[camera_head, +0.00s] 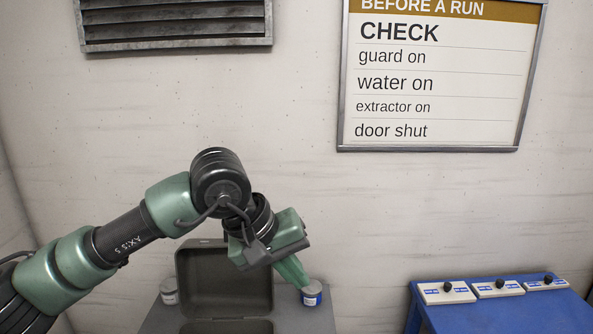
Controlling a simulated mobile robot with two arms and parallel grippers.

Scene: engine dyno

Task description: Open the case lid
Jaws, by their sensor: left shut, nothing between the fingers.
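The dark grey case stands on a grey surface at the bottom of the head view. Its lid (222,290) is up, standing roughly upright at the back, with its inner side facing me. The lower part of the case (227,327) is cut off by the bottom edge of the picture. My left gripper (298,279) is shut and empty, pointing down and to the right by the lid's upper right side. It overlaps the lid's upper right corner in the picture; I cannot tell whether it touches. My right gripper is not in view.
A small jar with a blue label (312,294) stands right of the lid, very close to my left fingertips in the picture. Another jar (169,293) stands left of it. A blue bench (510,317) with three switch boxes is at right. The wall is behind.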

